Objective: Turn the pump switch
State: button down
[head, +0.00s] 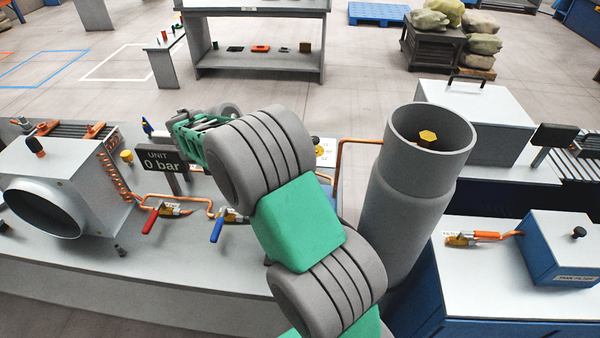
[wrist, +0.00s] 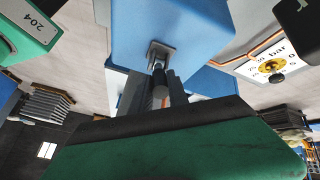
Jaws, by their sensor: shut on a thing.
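The pump switch (wrist: 159,72) shows in the wrist view as a small dark knob on a grey plate, on the face of a blue box (wrist: 205,30). My gripper (wrist: 160,92) has its dark fingers shut on the knob, seen end-on in the wrist view. The fingers hide part of the knob, so its exact turn angle is hard to tell. In the head view my arm hides the switch, and the fingertips do not show clearly behind the green wrist.
A black display (head: 163,165) reads "UNIT 0 bar". Red-handled (head: 150,220) and blue-handled (head: 217,228) valves sit on copper pipes. A white dial gauge (wrist: 268,66) is beside the blue box. A tall grey cylinder (head: 405,210) stands right of my arm.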

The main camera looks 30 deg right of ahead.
jog(key=shift+w+a+f+g+h, duration=0.15)
jog(key=shift+a+f+g+h, duration=0.15)
jog(key=shift+g, duration=0.1)
jog(key=shift+f+h, duration=0.1)
jog(key=shift+h, duration=0.2)
jog(key=c, duration=1.3)
grip_release()
jog(key=shift+d, duration=0.1)
